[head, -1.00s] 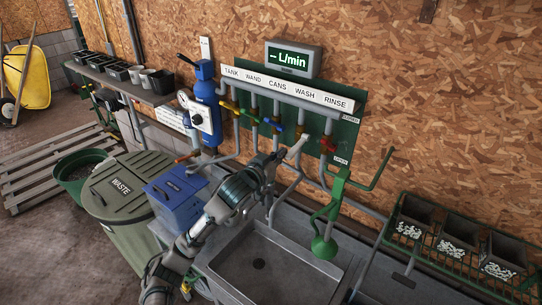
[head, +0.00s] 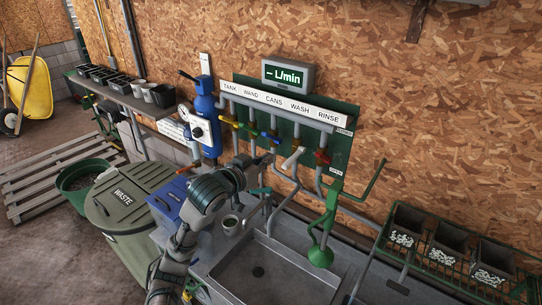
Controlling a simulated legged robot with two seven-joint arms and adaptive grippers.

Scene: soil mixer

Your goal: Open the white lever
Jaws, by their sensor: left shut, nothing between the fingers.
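The white lever (head: 293,158) sits on the pipe under the WASH label, on the green panel (head: 342,145). It slants down and to the left from its pipe. My left gripper (head: 264,162) is shut and empty, just left of the white lever at about its height. A small gap seems to lie between them, though the depth is hard to judge. My right gripper is not in view.
Blue (head: 272,138) and red (head: 322,156) levers flank the white one. A metal sink (head: 300,262) with a green pump (head: 322,250) lies below. A blue box (head: 172,202), a cup (head: 230,224) and a waste bin (head: 125,195) stand left.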

